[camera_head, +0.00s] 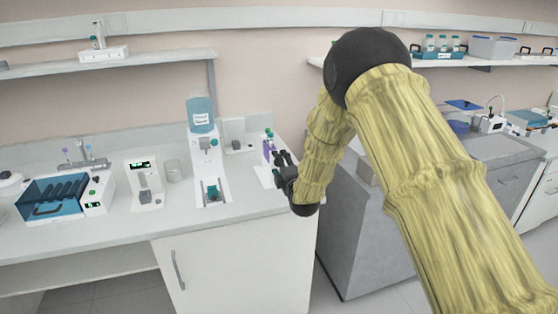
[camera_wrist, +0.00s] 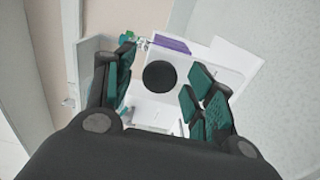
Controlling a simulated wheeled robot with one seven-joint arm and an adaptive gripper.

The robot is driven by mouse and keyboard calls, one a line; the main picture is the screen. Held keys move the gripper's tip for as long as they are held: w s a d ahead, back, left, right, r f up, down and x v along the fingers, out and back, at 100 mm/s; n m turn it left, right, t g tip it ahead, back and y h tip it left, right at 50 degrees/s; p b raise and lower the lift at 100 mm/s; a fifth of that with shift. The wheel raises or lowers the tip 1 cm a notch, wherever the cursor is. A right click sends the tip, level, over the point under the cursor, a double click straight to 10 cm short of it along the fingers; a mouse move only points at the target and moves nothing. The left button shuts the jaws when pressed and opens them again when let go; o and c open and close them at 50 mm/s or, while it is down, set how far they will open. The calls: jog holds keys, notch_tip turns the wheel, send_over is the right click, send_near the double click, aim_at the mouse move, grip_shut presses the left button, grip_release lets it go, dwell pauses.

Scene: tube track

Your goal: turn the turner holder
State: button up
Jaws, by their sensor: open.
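My gripper (camera_head: 284,168) is at the right end of the white bench, beside a small white device with a purple part (camera_head: 267,150) and a green top. In the wrist view, my gripper (camera_wrist: 163,68) is open, with its teal-padded fingers spread apart. A round black disc (camera_wrist: 160,77) shows between the fingers over a white base (camera_wrist: 150,108); it looks like the turner holder, but I cannot be sure. The fingers appear clear of the disc. The purple part (camera_wrist: 172,46) lies just past it. In the head view my gripper and arm hide the disc.
A dispenser with a blue bottle (camera_head: 201,115) stands left of my gripper. A grey cabinet (camera_head: 365,225) stands to the right, across a gap.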

jog(key=shift+w+a, duration=0.25)
jog(key=shift+w, duration=0.45)
jog(key=c, duration=1.1)
